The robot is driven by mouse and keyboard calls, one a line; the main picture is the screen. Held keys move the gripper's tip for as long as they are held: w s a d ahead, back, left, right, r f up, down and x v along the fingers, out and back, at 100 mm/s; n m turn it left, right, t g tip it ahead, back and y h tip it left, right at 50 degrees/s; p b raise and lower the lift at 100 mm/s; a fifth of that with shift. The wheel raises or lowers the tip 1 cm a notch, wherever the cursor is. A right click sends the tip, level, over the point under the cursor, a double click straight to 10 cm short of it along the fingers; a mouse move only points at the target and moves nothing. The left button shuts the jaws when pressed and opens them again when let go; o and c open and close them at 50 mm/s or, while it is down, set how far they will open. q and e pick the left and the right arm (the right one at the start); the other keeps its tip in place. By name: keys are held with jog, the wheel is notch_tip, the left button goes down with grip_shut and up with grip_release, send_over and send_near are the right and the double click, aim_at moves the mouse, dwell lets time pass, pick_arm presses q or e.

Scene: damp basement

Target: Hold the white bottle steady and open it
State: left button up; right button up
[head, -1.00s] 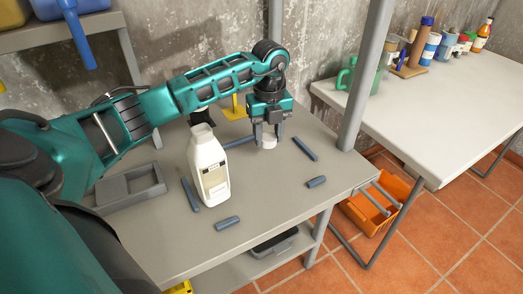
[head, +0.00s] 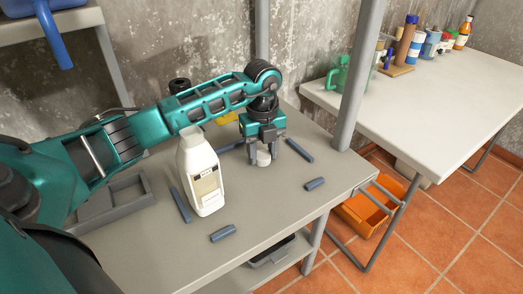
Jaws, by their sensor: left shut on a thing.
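The white bottle (head: 201,178) stands upright on the grey table, with a pale label on its front. No cap shows on its neck. My left gripper (head: 263,157), right of the bottle and apart from it, points down and is shut on a small round white thing (head: 263,159), which looks like the bottle's cap. The white thing is low over the table; I cannot tell whether it touches the top. My right gripper is not in view, and nothing is seen holding the bottle.
Dark blue-grey bars (head: 223,233) lie around the bottle on the table (head: 262,218). A grey tray (head: 116,204) is to its left. A grey post (head: 360,75) rises behind the table. An orange crate (head: 366,213) is below, and a white table (head: 440,105) with bottles is to the right.

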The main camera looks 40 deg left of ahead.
aim_at(262, 155)
pick_arm(q)
jog(key=o, duration=0.8)
jog(key=shift+f, duration=0.1)
jog(key=o, duration=0.4)
jog(key=shift+c, duration=0.2)
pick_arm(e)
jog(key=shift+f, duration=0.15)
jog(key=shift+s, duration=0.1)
pick_arm(q)
jog(key=shift+r, duration=0.55)
notch_tip(262, 155, up, 11)
jog(key=p, duration=0.1)
jog(key=shift+r+p, duration=0.15)
jog(key=shift+p, duration=0.15)
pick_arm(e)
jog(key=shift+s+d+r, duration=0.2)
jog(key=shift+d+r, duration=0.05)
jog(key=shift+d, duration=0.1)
pick_arm(q)
jog(key=shift+s, duration=0.1)
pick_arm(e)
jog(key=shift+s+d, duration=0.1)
